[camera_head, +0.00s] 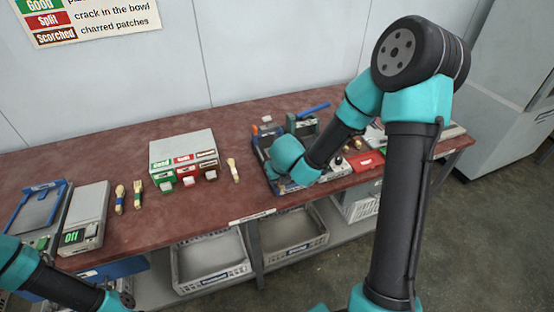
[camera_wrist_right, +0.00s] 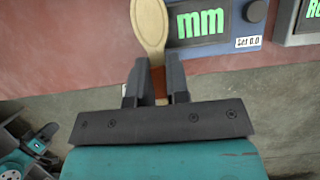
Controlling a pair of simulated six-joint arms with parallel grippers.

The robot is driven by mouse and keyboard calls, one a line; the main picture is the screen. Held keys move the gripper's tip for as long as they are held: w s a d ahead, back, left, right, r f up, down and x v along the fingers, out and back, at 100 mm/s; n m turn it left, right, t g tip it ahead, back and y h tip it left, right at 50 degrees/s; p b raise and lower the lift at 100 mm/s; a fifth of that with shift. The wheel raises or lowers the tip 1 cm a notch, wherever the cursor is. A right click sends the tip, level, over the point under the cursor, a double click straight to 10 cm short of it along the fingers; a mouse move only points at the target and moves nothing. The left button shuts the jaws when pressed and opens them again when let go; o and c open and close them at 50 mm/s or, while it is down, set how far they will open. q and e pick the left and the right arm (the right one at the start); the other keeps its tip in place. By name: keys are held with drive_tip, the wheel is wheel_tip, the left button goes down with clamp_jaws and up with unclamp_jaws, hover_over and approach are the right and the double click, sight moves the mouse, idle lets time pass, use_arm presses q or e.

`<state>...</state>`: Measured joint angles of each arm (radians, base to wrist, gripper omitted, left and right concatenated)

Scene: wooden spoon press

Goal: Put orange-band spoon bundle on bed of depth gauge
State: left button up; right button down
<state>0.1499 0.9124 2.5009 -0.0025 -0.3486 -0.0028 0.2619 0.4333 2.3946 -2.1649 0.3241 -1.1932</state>
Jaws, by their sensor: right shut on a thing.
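My right gripper (camera_wrist_right: 159,78) is shut on the orange-band spoon bundle (camera_wrist_right: 150,25). The pale wooden bowl end points away from the gripper, and the orange band sits between the fingers. The bundle's left and right sides are gripped, and its lower part is mostly hidden. Just right of the bowl is a blue device with a green "mm" display (camera_wrist_right: 203,20), seemingly the depth gauge; its bed is not visible in the wrist view. In the head view my right wrist covers much of a blue-edged device (camera_head: 259,158), and the gripper and bundle are hidden.
Two banded spoon bundles (camera_head: 119,198) (camera_head: 138,194) and another spoon bundle (camera_head: 233,170) lie on the red-brown table (camera_head: 110,165). A sorting box (camera_head: 180,147), a scale reading OFF (camera_head: 85,218) and a blue-framed device (camera_head: 38,207) stand there. Grey crates (camera_head: 210,260) sit below.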

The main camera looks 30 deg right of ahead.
drive_tip(key=w+d, duration=0.2)
drive_tip(key=w, duration=0.2)
drive_tip(key=w+d+f, duration=0.1)
drive_tip(key=w+d, duration=0.2)
drive_tip(key=w, duration=0.2)
drive_tip(key=w+d, duration=0.3)
drive_tip(key=w, duration=0.1)
drive_tip(key=shift+w+f, duration=0.25)
drive_tip(key=shift+f, duration=1.7)
drive_tip(key=shift+f, duration=0.1)
drive_tip(key=c, duration=1.6)
unclamp_jaws()
drive_tip(key=shift+f, duration=0.1)
drive_tip(key=o, duration=0.5)
drive_tip(key=v, duration=1.2)
